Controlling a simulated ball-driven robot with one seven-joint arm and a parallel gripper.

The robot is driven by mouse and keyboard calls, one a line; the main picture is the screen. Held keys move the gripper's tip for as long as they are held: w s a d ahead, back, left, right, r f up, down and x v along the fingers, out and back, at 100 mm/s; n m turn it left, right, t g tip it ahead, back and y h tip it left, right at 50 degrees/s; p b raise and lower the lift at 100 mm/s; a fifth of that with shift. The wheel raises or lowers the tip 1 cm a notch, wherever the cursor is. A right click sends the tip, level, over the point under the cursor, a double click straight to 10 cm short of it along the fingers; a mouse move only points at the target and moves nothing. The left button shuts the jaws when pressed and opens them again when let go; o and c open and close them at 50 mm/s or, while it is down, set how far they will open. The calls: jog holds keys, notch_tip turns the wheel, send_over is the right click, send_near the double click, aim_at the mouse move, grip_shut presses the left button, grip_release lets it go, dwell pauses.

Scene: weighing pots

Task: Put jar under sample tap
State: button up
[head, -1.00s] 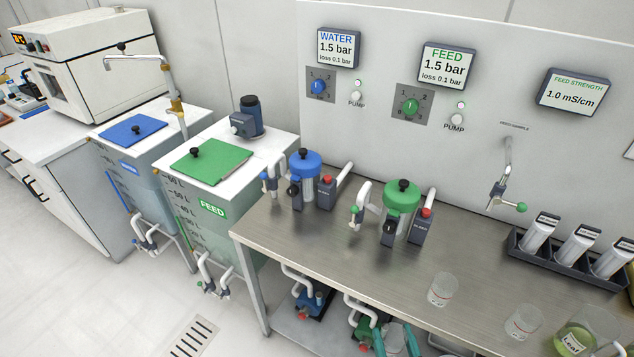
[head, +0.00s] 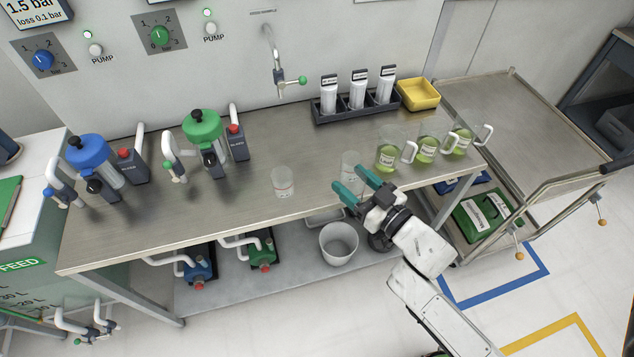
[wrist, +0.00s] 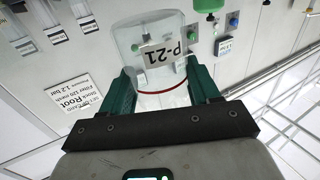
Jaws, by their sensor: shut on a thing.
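My gripper (head: 357,187) has its teal fingers shut around a clear jar (head: 349,163) at the front edge of the steel bench. In the wrist view the jar (wrist: 152,45) sits between both fingers, with a red ring and a label reading P-21, upside down in the picture. I cannot tell whether its base touches the bench. The sample tap (head: 278,75), a grey spout with a green handle, hangs from the back wall, left of and behind the jar. The bench below the tap is bare.
A second clear jar (head: 282,182) stands left of my gripper. Labelled green-liquid beakers (head: 388,157) stand to the right. A dark rack (head: 357,108) of white cartridges and a yellow tray (head: 419,94) are behind. The green-topped filter (head: 205,135) stands left of the tap.

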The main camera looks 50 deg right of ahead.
jog(key=d+r, duration=0.1)
jog(key=s+d+r, duration=0.1)
jog(key=r, duration=0.1)
jog(key=shift+s+d+r, duration=0.1)
jog(key=shift+d+r, duration=0.05)
jog(key=shift+d, duration=0.2)
jog(key=shift+h, duration=0.3)
jog(key=w+f, duration=0.8)
jog(key=w, duration=0.1)
jog(key=w+d+f, duration=0.1)
jog(key=w+f, duration=0.3)
jog(key=w, duration=0.1)
jog(key=shift+f, duration=0.35)
jog(key=shift+f+b, duration=0.2)
jog(key=shift+b, duration=0.15)
jog(key=o, duration=1)
